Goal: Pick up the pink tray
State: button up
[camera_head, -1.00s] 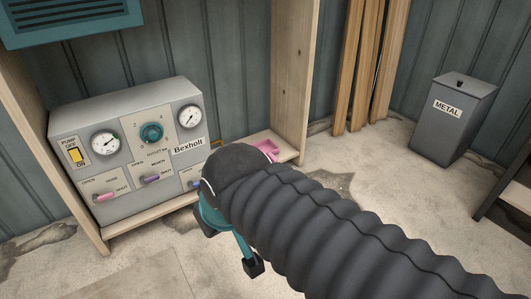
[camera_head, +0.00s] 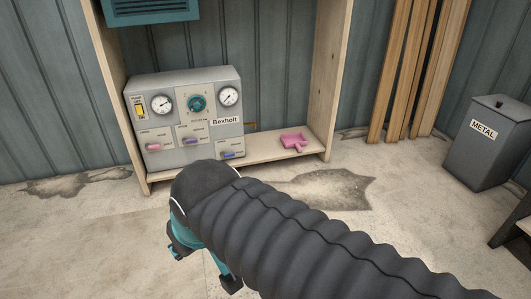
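The pink tray (camera_head: 294,142) lies on the low wooden shelf (camera_head: 263,151), to the right of the grey control box. It is small and in full view. My gripper (camera_head: 205,267) is at the lower left of the picture, nearer to me than the shelf and apart from the tray. Its two dark fingertips are spread apart with nothing seen between them. My ribbed dark arm sleeve hides part of the gripper and the floor behind it.
A grey control box (camera_head: 190,120) with dials and knobs stands on the shelf's left. Wooden uprights (camera_head: 330,75) flank the shelf. Planks (camera_head: 410,70) lean on the wall, and a grey METAL bin (camera_head: 484,150) stands at right. The floor before the shelf is clear.

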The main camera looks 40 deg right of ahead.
aim_at(298, 140)
jog(key=u, duration=0.45)
jog(key=i, duration=0.45)
jog(key=z, duration=0.65)
jog(key=i, duration=1.8)
jog(key=z, duration=1.85)
jog(key=i, duration=0.7)
jog(key=z, duration=0.7)
